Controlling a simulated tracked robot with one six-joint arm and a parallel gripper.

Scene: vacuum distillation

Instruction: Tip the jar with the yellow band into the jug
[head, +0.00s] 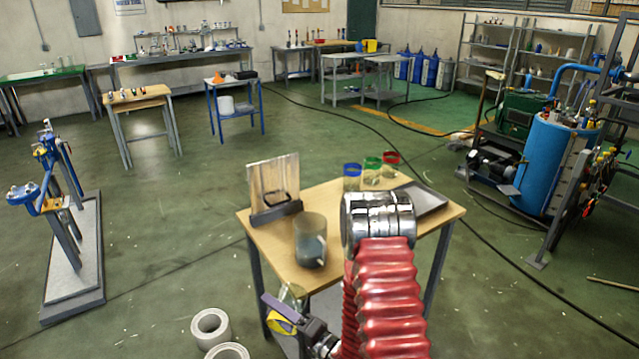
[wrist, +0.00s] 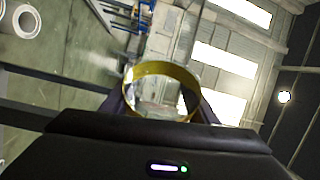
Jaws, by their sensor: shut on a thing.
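The jar with the yellow band (head: 292,296) is clear glass. My gripper (head: 286,310) is shut on it, in front of the table's left front corner. In the head view the jar looks tilted, its yellow band lower in the picture than its glass body. In the wrist view the yellow band (wrist: 163,67) shows as a ring between the fingers; any contents are unclear.
The wooden table (head: 281,236) also holds an upright panel in a dark stand (head: 273,187), jars with blue (head: 352,171), green (head: 373,168) and red (head: 390,161) bands, and a grey tray (head: 428,197). My red-sleeved arm hides the table's front middle. White rings (head: 211,326) lie on the floor.

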